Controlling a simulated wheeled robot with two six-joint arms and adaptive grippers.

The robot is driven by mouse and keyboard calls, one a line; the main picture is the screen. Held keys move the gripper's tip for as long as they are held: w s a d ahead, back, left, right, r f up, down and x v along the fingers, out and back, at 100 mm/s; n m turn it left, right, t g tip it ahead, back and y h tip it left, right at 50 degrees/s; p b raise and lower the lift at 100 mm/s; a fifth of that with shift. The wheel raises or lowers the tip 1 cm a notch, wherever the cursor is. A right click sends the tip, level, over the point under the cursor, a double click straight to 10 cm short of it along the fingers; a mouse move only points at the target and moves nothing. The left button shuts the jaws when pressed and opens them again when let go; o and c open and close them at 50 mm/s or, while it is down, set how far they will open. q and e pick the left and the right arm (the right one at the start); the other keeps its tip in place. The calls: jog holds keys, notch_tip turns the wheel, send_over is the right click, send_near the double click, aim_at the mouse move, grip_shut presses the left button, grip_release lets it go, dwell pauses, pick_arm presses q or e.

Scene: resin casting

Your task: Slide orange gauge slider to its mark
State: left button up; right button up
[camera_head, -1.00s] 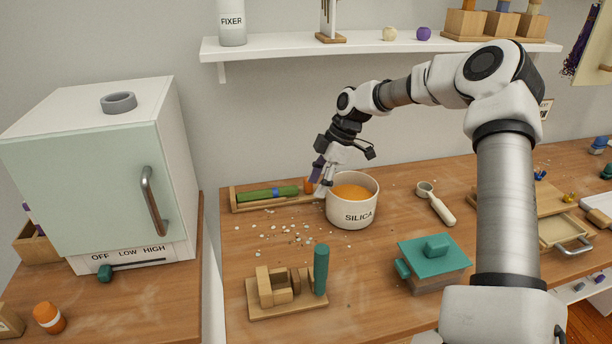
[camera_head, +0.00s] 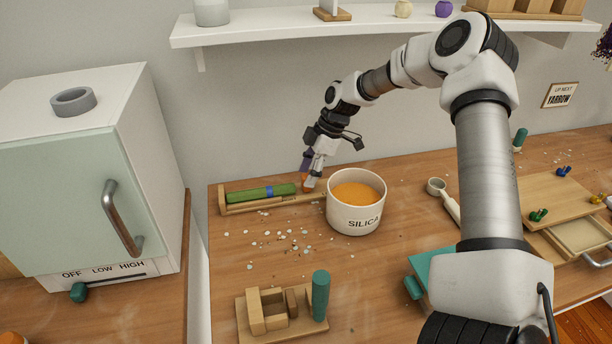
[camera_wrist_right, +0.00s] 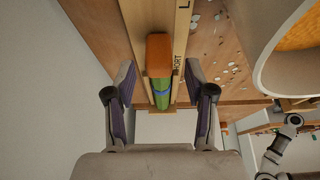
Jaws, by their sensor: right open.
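The orange slider (camera_wrist_right: 158,52) sits in the wooden gauge (camera_wrist_right: 183,40), at the end of a green bar (camera_head: 248,194) with a blue band. In the head view the slider (camera_head: 308,185) shows only partly, below my right gripper (camera_head: 309,172). In the wrist view my right gripper (camera_wrist_right: 160,82) is open, its fingers apart on either side of the gauge, with the slider ahead between them. Lettering ending in "ORT" and a letter "L" show on the gauge's rail; the slider's mark is not clear. My left gripper is not in view.
A white pot labelled SILICA (camera_head: 357,218) with orange contents stands close to the right of the gauge. Pale granules (camera_head: 285,240) lie in front. A wooden fixture with a green post (camera_head: 320,295) stands nearer. A shelf (camera_head: 280,30) hangs above.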

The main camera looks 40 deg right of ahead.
jog(key=shift+x, duration=0.9)
jog(key=shift+d+r, duration=0.1)
grip_shut()
jog(key=shift+s+d, duration=0.1)
jog(key=shift+d, duration=0.1)
jog(key=s+d+p, duration=0.2)
jog(key=d, duration=0.1)
jog(key=d+p, duration=0.1)
jog(key=d, duration=0.1)
jog(key=shift+s+r, duration=0.1)
jog(key=shift+s, duration=0.3)
jog(key=shift+d, duration=0.1)
grip_release()
jog(key=shift+s+d+f, duration=0.1)
jog(key=shift+d+f, duration=0.05)
jog(key=shift+f, duration=0.05)
